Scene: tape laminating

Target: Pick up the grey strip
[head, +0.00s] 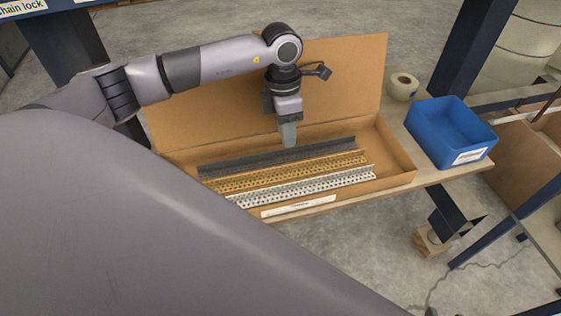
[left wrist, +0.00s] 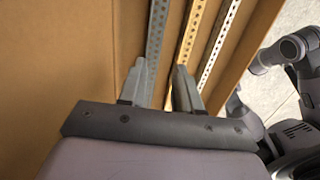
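The grey strip (head: 235,164) is a long, dark perforated angle piece. It lies at the back of a row of strips in an open cardboard box (head: 404,170). My left gripper (head: 289,143) points down over the box, just above the grey strip's middle to right part. In the left wrist view, its two fingers (left wrist: 160,70) are apart, and the grey strip (left wrist: 156,35) runs between them. I cannot tell whether either finger touches it. The gold strip (left wrist: 188,40) passes close by the right finger. My right gripper is not in view.
The gold strip (head: 240,181) and white strip (head: 300,188) lie in front of the grey one. The box lid (head: 345,85) stands up behind. A blue bin (head: 450,125) and tape roll (head: 403,84) stand to the right on the table (head: 415,135).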

